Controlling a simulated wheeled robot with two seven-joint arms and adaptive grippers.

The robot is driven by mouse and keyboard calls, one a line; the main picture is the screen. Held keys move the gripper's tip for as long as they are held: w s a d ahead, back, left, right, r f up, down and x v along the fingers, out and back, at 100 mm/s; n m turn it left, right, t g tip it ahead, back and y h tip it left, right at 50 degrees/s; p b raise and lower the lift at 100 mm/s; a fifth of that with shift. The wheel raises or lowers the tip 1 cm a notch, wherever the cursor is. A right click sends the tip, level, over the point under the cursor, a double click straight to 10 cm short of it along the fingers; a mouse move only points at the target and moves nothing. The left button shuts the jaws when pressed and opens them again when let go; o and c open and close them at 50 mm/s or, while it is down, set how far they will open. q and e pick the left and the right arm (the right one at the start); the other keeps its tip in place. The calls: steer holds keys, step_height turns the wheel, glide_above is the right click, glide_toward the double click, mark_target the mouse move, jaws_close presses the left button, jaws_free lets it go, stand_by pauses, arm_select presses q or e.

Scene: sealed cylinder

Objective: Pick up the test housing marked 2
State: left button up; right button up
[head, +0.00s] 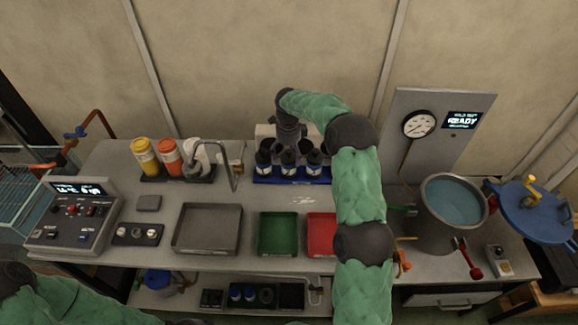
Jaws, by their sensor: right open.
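Three dark cylindrical test housings with pale labels stand upright in a row in a blue rack at the back of the bench: the left one (263,162), the middle one (288,162) and the right one (313,162). The label marks are too small to read, so I cannot tell which is marked 2. My right gripper (288,147) points down over the rack, open, close above the middle housing. I cannot tell whether its fingers touch anything. My left arm shows at the bottom left; its gripper is out of view.
On the bench are a grey tray (207,229), a green tray (278,234) and a red tray (321,234) partly behind my right arm. Bottles (146,157) and a tap stand left of the rack. A water-filled pot (453,202) and gauge panel (437,140) stand right.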

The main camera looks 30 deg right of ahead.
step_height(320, 180, down, 5)
steer(key=shift+s+d+r+b, duration=0.1)
steer(key=shift+b, duration=0.45)
steer(key=c, duration=1.5)
steer(key=shift+r, duration=0.1)
steer(key=shift+c, duration=0.9)
steer(key=shift+r, duration=0.1)
